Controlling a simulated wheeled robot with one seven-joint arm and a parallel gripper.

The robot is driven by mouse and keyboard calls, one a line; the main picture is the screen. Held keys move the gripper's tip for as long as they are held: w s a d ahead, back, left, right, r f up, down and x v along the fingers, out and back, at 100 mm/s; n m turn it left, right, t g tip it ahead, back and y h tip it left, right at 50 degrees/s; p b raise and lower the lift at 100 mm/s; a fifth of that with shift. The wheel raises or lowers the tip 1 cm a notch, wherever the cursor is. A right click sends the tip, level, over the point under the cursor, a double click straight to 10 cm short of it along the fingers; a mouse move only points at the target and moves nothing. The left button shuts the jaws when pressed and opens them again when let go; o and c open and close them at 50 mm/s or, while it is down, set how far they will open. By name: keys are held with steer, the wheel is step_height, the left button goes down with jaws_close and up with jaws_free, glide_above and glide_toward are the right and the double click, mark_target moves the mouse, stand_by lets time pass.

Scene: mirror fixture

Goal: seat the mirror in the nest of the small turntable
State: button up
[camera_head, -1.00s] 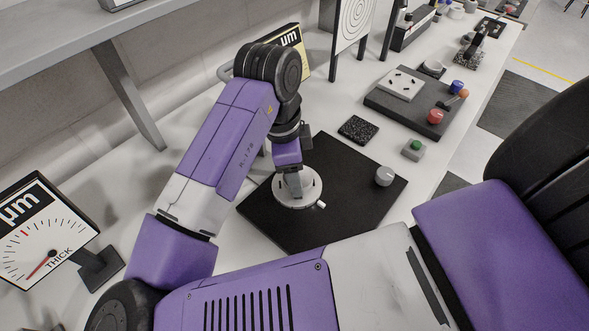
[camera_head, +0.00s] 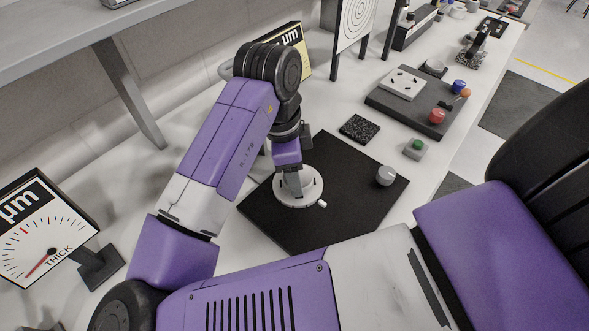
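The small turntable (camera_head: 311,198) is a round, light grey disc with a small white knob at its front right, on a black square plate (camera_head: 345,215). My gripper (camera_head: 293,186) points down over the middle of the disc, at or just above its top. The fingers are small here and seen from behind, so I cannot tell whether they are open or shut. I cannot make out the mirror or the nest; the gripper covers the disc's middle. Dark marks show on the disc beside the fingers.
A grey knob (camera_head: 386,175) stands on the plate's right part. A speckled black block (camera_head: 359,129), a green-button box (camera_head: 415,148) and a dark tray (camera_head: 410,105) with red and blue knobs lie beyond. A dial gauge (camera_head: 45,230) stands at left. My arm crosses the foreground.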

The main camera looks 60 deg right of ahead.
steer(key=shift+f+b, duration=0.5)
steer(key=shift+f, duration=0.1)
stand_by(1.0)
steer(key=o, duration=1.6)
steer(key=shift+s+f, duration=0.1)
steer(key=shift+r+p, duration=1.25)
steer(key=shift+r, duration=0.45)
steer(key=o, duration=0.3)
